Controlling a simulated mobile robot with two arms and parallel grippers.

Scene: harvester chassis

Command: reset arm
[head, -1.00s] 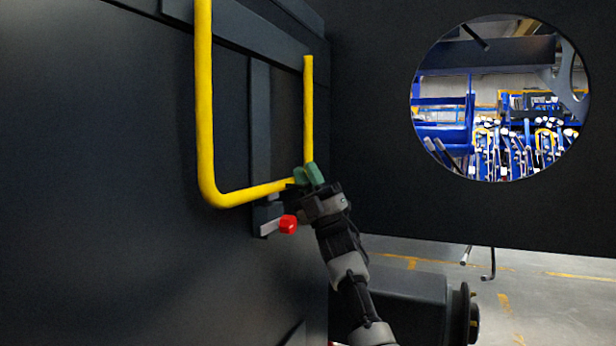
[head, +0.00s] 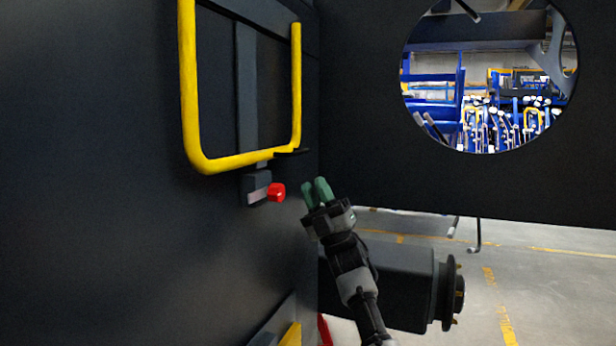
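My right gripper (head: 318,191) has green fingertips and points up and away at the middle of the head view. A narrow gap shows between the fingertips, and nothing is seen between them. It is apart from the yellow U-shaped handrail (head: 245,159), below and right of its lower right corner. A red knob (head: 277,192) on a small dark block (head: 254,185) sits to the left of the fingertips, with a gap between. A short dark bar (head: 291,152) shows by the rail's lower right corner. My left gripper is not in view.
A dark chassis wall (head: 100,200) fills the left side. A dark panel (head: 360,120) with a round opening stands ahead. A dark cylindrical axle part with a hub (head: 448,290) is right of my arm. Grey floor (head: 540,270) is open at the right.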

